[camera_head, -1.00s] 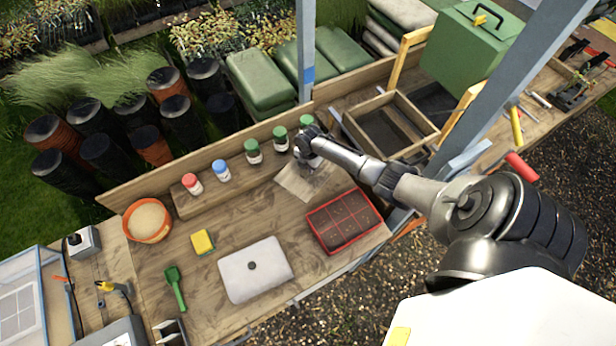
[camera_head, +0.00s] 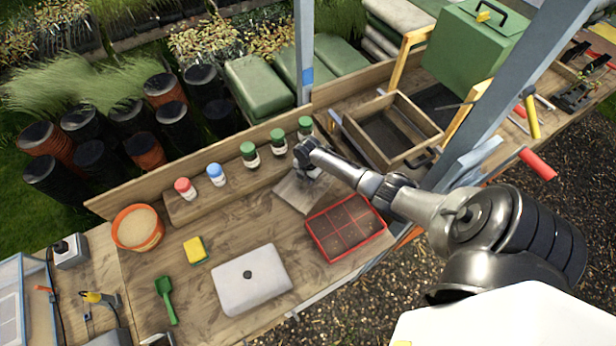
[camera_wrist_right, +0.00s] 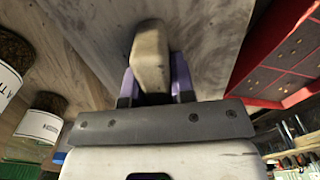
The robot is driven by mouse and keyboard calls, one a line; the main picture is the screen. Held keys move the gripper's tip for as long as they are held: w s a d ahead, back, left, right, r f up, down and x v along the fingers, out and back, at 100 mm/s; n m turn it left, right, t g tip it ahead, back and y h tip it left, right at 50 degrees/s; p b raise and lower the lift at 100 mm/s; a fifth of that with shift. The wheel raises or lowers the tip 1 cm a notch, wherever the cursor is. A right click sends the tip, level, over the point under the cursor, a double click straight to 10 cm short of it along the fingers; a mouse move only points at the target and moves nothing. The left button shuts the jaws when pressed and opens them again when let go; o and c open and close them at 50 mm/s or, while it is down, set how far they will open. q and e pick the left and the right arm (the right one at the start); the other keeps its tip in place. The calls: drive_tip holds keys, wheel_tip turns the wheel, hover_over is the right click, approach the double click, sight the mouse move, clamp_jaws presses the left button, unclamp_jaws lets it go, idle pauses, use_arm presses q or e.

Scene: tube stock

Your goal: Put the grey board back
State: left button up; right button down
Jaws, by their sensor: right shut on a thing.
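The grey board (camera_head: 291,191) is a flat, square-cornered plate on the wooden bench, between the row of jars and the red tray. My right gripper (camera_head: 308,170) reaches over it from the right and hides its far part. In the right wrist view, the fingers (camera_wrist_right: 155,85) are shut on the board's pale, worn handle (camera_wrist_right: 151,55). The board's grey face (camera_wrist_right: 213,35) spreads out beyond the handle. I cannot tell whether the board touches the bench or is held just above it. My left gripper is not in view.
Several capped jars (camera_head: 249,156) stand on a ledge behind the board. The red tray (camera_head: 312,236) of soil is close to its right. A pale lid (camera_head: 262,290), yellow sponge (camera_head: 194,254) and green scoop (camera_head: 167,300) lie nearer. Bare bench (camera_head: 240,215) lies left of the board.

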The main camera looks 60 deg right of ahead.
drive_tip(key=shift+f+b, duration=0.35)
drive_tip(key=shift+f, duration=0.15)
drive_tip(key=c, duration=1)
unclamp_jaws()
drive_tip(key=shift+o, duration=0.2)
